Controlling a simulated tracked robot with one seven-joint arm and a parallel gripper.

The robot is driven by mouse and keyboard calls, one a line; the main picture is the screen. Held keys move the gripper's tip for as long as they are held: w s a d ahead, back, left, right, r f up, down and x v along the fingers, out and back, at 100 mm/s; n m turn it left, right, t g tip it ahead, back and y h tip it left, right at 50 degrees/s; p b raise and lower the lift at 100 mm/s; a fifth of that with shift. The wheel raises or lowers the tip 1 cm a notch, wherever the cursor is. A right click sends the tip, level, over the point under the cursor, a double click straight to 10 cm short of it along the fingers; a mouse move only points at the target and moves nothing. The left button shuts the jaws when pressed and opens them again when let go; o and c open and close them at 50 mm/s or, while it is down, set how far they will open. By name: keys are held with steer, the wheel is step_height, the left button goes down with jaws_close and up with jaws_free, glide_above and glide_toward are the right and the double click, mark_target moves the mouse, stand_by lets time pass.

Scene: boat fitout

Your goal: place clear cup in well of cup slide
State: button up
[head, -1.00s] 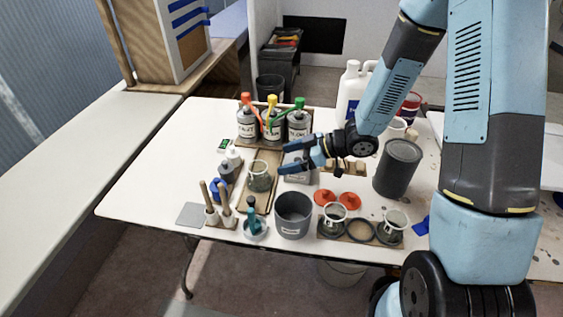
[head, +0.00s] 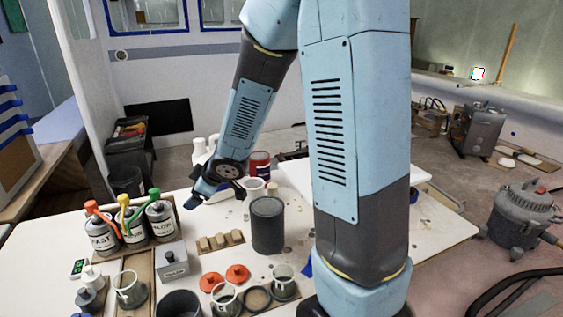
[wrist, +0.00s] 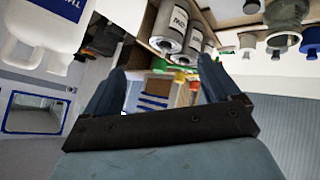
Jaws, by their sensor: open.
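One clear cup (head: 131,292) stands on the long wooden slide board (head: 142,265) at the lower left of the head view. Two more clear cups, one (head: 226,301) and another (head: 283,280), stand at the bottom on a board with a dark ring (head: 257,299) between them. Which board the task calls the cup slide, I cannot tell for sure. My gripper (head: 190,202) is above the back of the table, beyond and apart from all the cups. In the wrist view its fingers (wrist: 163,90) are spread with nothing between them.
Labelled bottles (head: 132,222) with coloured spouts stand at the left. A dark grey canister (head: 267,225) stands right of a notched wooden block (head: 220,241). Red lids (head: 238,274) and a grey pot (head: 179,304) are near the cups. A white jug is behind my gripper.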

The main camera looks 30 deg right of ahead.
steer(key=s+d+r+m+h, duration=0.6)
steer(key=s+d+r+m, duration=0.15)
steer(key=d+r, duration=0.4)
steer(key=s+r+m+g, duration=0.1)
steer(key=s+r+m, duration=0.1)
steer(key=s, duration=0.7)
steer(key=s+d+r+m+g+y, duration=0.1)
steer(key=s+r, duration=0.3)
steer(key=s, duration=0.5)
steer(key=shift+s+d+r+m, duration=0.2)
steer(key=shift+s+d+m, duration=0.1)
steer(key=shift+m, duration=0.45)
steer(key=shift+w, duration=0.1)
steer(key=shift+o, duration=0.4)
